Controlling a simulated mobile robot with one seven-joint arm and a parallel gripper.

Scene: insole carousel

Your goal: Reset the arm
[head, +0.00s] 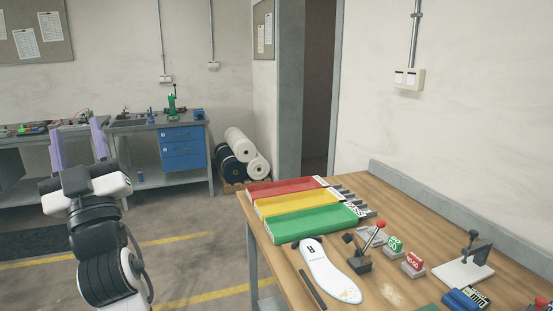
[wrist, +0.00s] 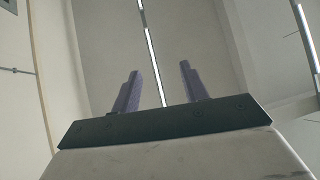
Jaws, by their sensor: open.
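My gripper (head: 78,142) is raised at the left of the head view, with its two purple fingers pointing up and apart. It is open and holds nothing. The wrist view shows the same two fingers (wrist: 158,88) spread against the ceiling and a strip light. My gripper is over the floor, well to the left of the wooden table (head: 385,200) and touching nothing that I can see.
On the table lie red (head: 285,186), yellow (head: 295,201) and green (head: 310,222) trays, a white insole (head: 328,270), a red-knobbed lever device (head: 358,254) and GO and NO GO blocks. A workbench (head: 160,122) and rolls (head: 240,145) stand behind. Floor between is clear.

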